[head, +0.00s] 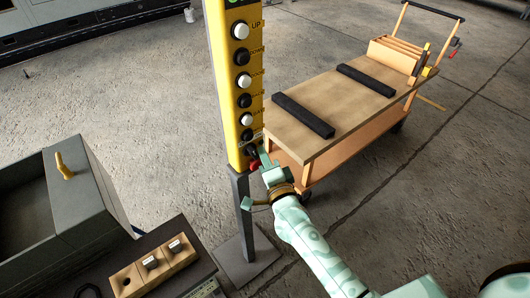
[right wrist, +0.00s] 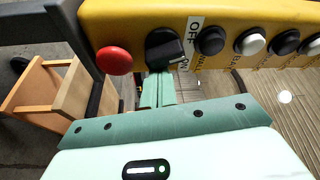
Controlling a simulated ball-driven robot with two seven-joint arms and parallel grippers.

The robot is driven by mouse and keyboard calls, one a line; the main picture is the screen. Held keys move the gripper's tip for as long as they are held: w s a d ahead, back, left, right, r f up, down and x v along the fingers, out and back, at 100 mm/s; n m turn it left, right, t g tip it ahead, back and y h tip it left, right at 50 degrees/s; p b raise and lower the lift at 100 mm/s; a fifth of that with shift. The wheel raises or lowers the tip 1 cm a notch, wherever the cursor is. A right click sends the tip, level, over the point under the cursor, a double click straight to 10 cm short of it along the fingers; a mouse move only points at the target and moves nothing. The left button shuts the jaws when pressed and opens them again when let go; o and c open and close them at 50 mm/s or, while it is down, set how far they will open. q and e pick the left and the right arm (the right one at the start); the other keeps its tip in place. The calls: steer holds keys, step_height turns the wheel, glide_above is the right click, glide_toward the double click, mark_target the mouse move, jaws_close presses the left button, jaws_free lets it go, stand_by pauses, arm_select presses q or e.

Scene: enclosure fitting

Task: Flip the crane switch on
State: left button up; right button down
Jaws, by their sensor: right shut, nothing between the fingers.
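The crane switch is a black rotary knob (right wrist: 165,48) on the yellow crane control panel (head: 222,75). In the right wrist view it sits between a red round button (right wrist: 115,60) and a row of black and white buttons. An OFF label (right wrist: 193,30) and an ON label (right wrist: 183,64) are beside it. I cannot tell for certain which label the knob points at. My right gripper (right wrist: 157,88) is shut and empty, with its fingertips close to the knob; contact is unclear. In the head view the gripper (head: 264,157) partly hides the panel's lower end. My left gripper is out of view.
A grey post (head: 242,215) on a floor plate carries the panel. A wooden cart (head: 345,105) with two black strips stands behind, to the right. A grey open box (head: 95,205) and a wooden block with switches (head: 155,268) are at lower left.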

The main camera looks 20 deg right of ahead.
arm_select(q)
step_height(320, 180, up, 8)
steer(key=p, duration=0.7)
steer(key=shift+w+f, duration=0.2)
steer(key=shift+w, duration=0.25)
arm_select(e)
steer(key=m+g, duration=0.1)
steer(key=m, duration=0.3)
steer(key=a+f+m+g, duration=0.1)
steer(key=m, duration=0.2)
steer(key=shift+s+g, duration=0.15)
steer(key=shift+g, duration=0.15)
steer(key=shift+d, duration=0.1)
